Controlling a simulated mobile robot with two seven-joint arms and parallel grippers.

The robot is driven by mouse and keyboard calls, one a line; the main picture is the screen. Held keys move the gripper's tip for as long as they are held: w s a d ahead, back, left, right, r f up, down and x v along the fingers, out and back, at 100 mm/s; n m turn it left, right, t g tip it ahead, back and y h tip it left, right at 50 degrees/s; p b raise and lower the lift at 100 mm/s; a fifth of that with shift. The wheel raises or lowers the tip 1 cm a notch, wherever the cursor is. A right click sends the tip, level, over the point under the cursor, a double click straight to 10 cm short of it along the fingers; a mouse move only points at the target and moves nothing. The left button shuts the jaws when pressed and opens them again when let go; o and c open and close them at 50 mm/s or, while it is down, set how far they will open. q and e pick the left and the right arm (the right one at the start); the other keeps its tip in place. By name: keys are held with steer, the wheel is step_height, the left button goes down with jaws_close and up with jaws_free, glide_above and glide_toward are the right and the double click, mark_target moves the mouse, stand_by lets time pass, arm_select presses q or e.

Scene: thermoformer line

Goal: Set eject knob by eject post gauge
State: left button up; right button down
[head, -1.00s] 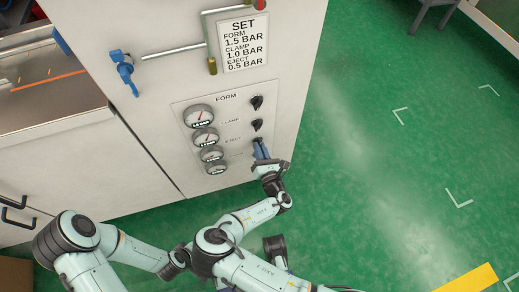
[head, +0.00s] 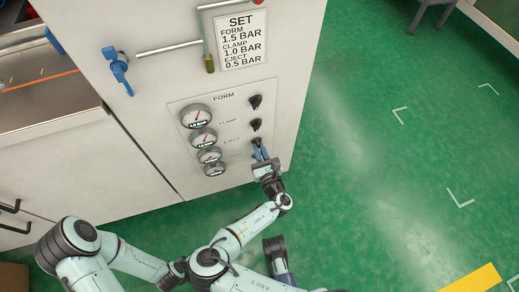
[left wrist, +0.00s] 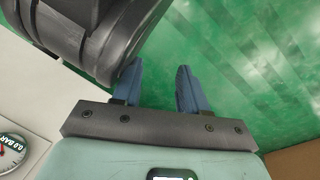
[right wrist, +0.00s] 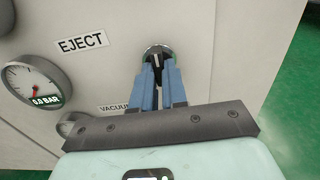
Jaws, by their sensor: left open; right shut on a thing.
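The eject knob (right wrist: 156,56) is a small black knob on a round base, at the right of the panel. My right gripper (right wrist: 158,72) is shut on it, with blue fingers on either side; they partly hide it. In the head view my right gripper (head: 259,149) is at the lowest knob of the column. The eject gauge (right wrist: 34,82) reads 0.0 BAR in the right wrist view; it also shows in the head view (head: 209,156). My left gripper (left wrist: 160,75) is open and empty, over green floor in its wrist view.
The sign (head: 242,38) reads form 1.5, clamp 1.0, eject 0.5 BAR. The form knob (head: 255,101) and clamp knob (head: 256,125) sit above my right gripper. A blue valve handle (head: 118,68) sticks out upper left.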

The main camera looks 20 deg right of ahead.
steer(key=c, duration=1.2)
jaws_free()
steer(key=shift+o, duration=0.2)
steer(key=shift+s, duration=0.1)
arm_select(q)
steer(key=shift+t, duration=0.6)
steer(key=w+r+p, duration=0.1)
steer(key=r, duration=0.1)
steer(key=w+d+r+p, duration=0.1)
steer(key=w+r, duration=0.1)
arm_select(e)
steer(key=s, duration=1.3)
steer(key=shift+d, duration=0.25)
steer(key=shift+s, duration=0.1)
